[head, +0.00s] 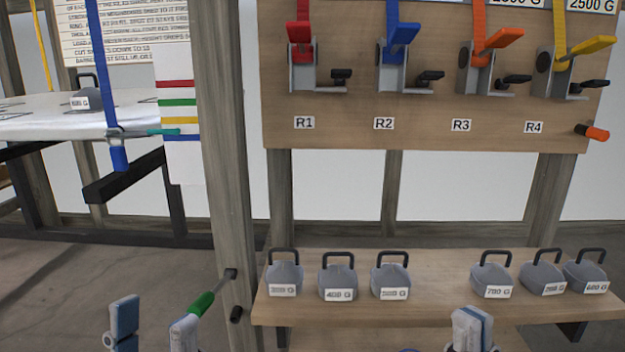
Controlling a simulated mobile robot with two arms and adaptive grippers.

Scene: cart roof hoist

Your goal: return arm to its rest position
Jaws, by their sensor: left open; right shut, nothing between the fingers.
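My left gripper (154,326) is at the bottom left, its two fingers spread apart with floor showing between them. A green-handled lever (201,305) sticks out from the wooden post (224,150), its lower end close by the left gripper's right finger; I cannot tell whether they touch. My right gripper (472,329) is at the bottom edge, right of centre, in front of the weight shelf. Its fingers are together and nothing shows between them. Most of both arms is out of view.
Above, a board (330,130) carries strap ratchets in red, blue, orange and yellow, labelled R1 to R4. A white platform (40,125) with a weight (86,98) stands at left.

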